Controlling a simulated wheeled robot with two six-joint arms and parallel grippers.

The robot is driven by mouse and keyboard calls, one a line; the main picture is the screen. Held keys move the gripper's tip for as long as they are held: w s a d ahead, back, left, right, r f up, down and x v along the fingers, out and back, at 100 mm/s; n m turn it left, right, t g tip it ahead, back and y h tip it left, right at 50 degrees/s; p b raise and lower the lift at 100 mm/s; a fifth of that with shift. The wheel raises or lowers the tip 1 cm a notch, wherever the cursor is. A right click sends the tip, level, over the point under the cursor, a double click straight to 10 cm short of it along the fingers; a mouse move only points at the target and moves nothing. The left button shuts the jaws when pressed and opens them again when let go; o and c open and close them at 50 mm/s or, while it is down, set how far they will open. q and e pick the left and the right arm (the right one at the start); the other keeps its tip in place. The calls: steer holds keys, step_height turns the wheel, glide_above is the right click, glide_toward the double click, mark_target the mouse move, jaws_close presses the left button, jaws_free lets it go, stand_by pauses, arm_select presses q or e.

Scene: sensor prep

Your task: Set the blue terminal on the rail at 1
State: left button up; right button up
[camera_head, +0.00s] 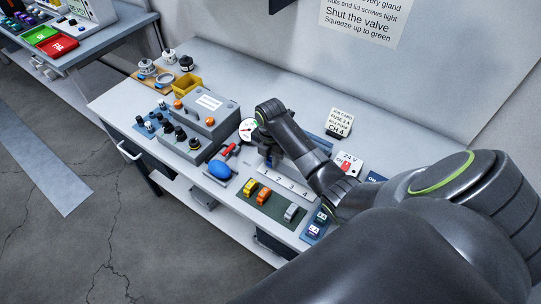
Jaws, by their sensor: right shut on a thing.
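The pale rail block (290,184) stands near the bench's front, with the numbers 1, 2, 3 and 4 along its front. My right gripper (269,156) is over the rail's left end, near the number 1, partly hidden by my own arm. It is shut on the blue terminal (267,164), of which only a little shows. I cannot tell whether the terminal touches the rail. A green mat (263,208) in front of the rail holds a yellow terminal (249,187), an orange terminal (263,196) and a grey terminal (291,212). My left gripper is out of view.
A blue bulb (220,170) with a red-handled valve and a gauge (247,128) stands left of the rail. A grey control box (208,106) is further left. A CH4 card (339,122) and a 24 V box (347,163) are behind and right of the rail.

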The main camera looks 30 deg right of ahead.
steer(key=shift+f, duration=0.1)
steer(key=o, duration=0.9)
steer(key=shift+r+p, duration=3.55)
steer(key=shift+p, duration=0.6)
steer(key=shift+a+f, duration=0.1)
